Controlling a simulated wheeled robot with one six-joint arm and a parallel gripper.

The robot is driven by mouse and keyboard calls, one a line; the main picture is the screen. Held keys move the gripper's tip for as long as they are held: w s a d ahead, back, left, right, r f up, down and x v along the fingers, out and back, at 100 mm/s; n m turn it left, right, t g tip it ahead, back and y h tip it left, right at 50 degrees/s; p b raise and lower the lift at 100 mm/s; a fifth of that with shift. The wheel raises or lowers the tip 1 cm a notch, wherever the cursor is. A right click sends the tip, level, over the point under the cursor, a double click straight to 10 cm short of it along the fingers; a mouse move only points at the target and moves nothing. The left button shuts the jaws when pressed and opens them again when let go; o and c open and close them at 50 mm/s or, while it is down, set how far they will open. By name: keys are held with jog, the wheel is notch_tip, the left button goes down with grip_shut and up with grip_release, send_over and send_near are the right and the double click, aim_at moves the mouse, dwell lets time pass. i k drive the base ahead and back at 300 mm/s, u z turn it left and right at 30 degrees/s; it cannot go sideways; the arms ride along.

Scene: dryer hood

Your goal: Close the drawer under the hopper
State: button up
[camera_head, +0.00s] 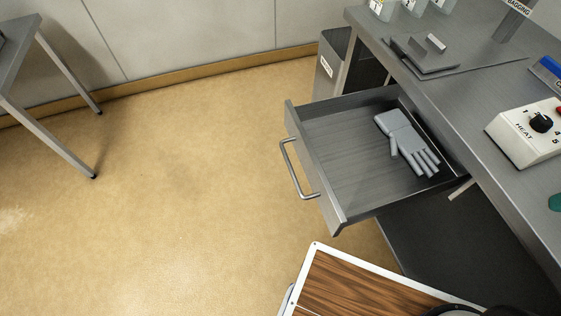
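The grey drawer (338,208) stands pulled out from under the worktop at the right of the head view. Its front panel faces left and carries a bar handle (291,172). A grey glove (405,140) lies inside on the drawer floor, toward the right side. No hopper can be made out for certain in this view. My gripper is not in view.
The grey worktop (470,110) holds a white heat control box (528,130) with a black knob and a flat grey bracket (425,58). A grey bin (330,65) stands behind the drawer. Another table (55,100) stands at far left. The tan floor left of the drawer is clear.

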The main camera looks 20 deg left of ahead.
aim_at(345, 156)
jog(key=u, duration=1.45)
jog(key=k, duration=0.6)
jog(key=z, duration=0.5)
jog(key=i, duration=0.9)
jog(key=u, duration=0.05)
